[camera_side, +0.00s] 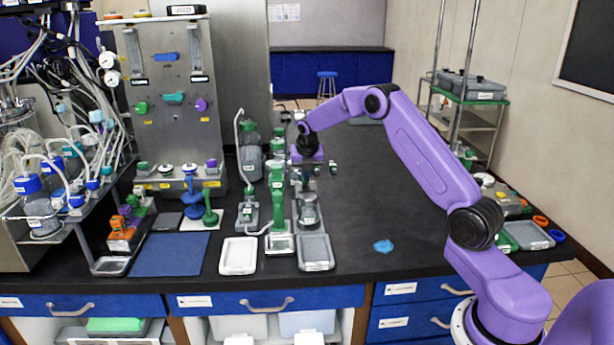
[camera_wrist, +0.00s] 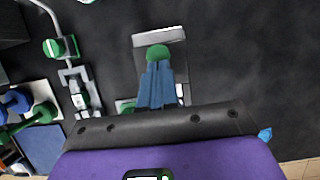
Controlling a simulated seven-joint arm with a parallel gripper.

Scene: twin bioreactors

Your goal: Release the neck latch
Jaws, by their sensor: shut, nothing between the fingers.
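My gripper (camera_side: 306,183) hangs below the purple wrist, over the right-hand row of apparatus on the black bench. In the wrist view its two blue-grey fingers (camera_wrist: 160,72) lie side by side, shut with nothing between them. A rounded green part (camera_wrist: 157,52) shows right at the fingertips; I cannot tell whether they touch it. A grey-white tray or plate (camera_wrist: 160,38) lies behind it. A green upright fixture (camera_side: 277,195) and a dark vessel (camera_side: 308,210) stand near the gripper in the side view. I cannot pick out the neck latch with certainty.
A second unit with a clear bottle (camera_side: 250,160) and tubing stands left of the gripper. White (camera_side: 238,268) and grey (camera_side: 316,265) trays lie in front, with a blue mat (camera_side: 172,266) further left. Bench right of the gripper is mostly clear, apart from a blue scrap (camera_side: 383,246).

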